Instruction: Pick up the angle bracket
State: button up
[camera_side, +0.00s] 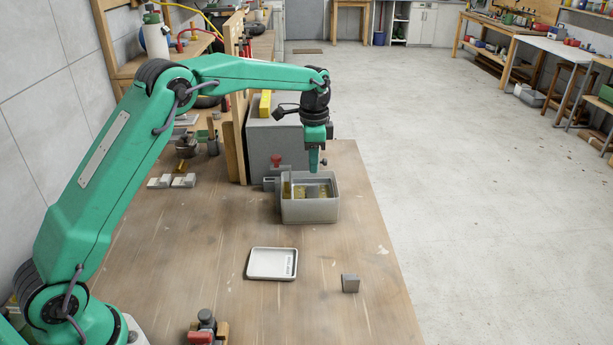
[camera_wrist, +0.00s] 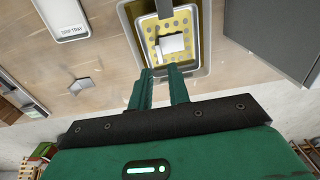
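A white drip tray (camera_side: 259,263) lies nearer. A grey cabinet (camera_side: 261,148) stands behind the bin. The bench's right edge drops to floor.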

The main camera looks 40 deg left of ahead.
aim_at(312, 187)
jog(key=shift+f, duration=3.9)
grip_shut()
